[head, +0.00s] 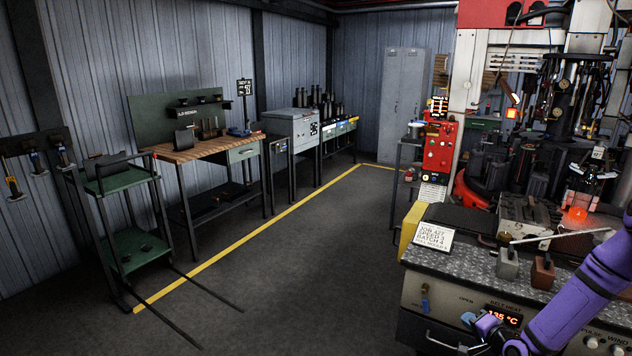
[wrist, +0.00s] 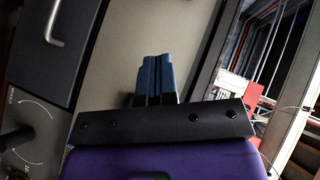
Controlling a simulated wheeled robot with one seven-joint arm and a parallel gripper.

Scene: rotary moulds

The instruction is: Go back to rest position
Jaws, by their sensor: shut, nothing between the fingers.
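My gripper (head: 469,319) is low in front of the grey machine bench (head: 432,294) at the lower right of the head view, at the end of my purple arm. In the wrist view its blue fingers (wrist: 157,76) lie side by side, shut, with nothing between them. They point toward a plain beige panel (wrist: 150,35). I cannot tell whether the fingertips touch the bench front.
The bench front carries a metal handle (head: 446,343) and a heat display (head: 502,316). A job card (head: 436,238) and two small blocks, grey (head: 508,264) and brown (head: 543,271), stand on top. A green trolley (head: 130,245) stands far left. The floor between is clear.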

